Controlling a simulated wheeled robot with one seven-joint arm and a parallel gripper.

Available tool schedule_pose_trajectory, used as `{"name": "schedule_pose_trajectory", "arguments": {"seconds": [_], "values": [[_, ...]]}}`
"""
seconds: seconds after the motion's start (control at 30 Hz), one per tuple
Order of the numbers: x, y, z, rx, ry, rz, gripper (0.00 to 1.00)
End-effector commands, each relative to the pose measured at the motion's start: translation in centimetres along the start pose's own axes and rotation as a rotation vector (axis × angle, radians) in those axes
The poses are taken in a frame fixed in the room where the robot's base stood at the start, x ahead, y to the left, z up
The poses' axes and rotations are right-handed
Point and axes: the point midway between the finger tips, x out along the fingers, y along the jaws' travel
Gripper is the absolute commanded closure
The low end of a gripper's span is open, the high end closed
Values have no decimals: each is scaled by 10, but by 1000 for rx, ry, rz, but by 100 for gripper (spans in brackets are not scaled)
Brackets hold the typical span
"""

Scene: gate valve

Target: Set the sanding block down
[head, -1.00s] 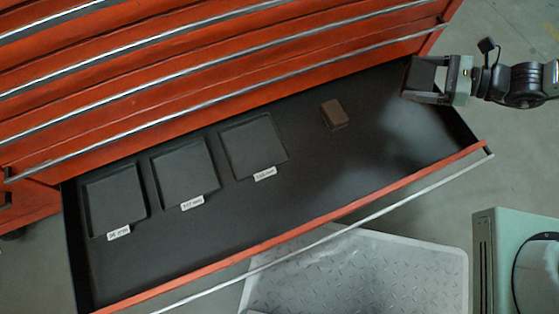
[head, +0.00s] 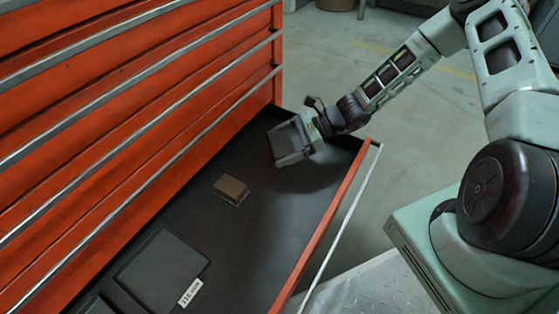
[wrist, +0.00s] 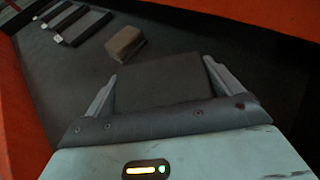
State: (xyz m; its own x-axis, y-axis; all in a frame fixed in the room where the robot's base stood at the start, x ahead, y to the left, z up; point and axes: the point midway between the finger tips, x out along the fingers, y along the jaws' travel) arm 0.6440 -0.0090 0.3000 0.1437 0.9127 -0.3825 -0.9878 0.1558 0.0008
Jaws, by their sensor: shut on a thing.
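My gripper (head: 297,146) is over the far end of the open drawer, shut on the sanding block (head: 284,141), a dark grey flat-faced block. In the wrist view the sanding block (wrist: 162,80) sits between the two fingers of my gripper (wrist: 160,88), dark against the dark drawer floor. The open drawer (head: 262,240) has a black floor and a red front edge. The height of the sanding block above the floor is hard to judge.
A brown block (head: 231,189) lies on the drawer floor near my gripper; it also shows in the wrist view (wrist: 126,44). Labelled square trays (head: 163,268) lie farther along. Bare floor lies around the brown block. The red cabinet front (head: 140,110) rises along one side.

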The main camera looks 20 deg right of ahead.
Motion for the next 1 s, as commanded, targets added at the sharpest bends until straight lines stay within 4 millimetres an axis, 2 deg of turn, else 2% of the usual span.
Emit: {"name": "schedule_pose_trajectory", "arguments": {"seconds": [0.3,0.67,0.7,0.73,1.0], "values": [[15,0,-36,-1,-1,0,36],[15,0,-37,0,-1,0,36],[15,0,-38,0,0,-1,6],[15,0,-37,0,0,-1,0],[14,0,-35,-1,0,0,0]]}}
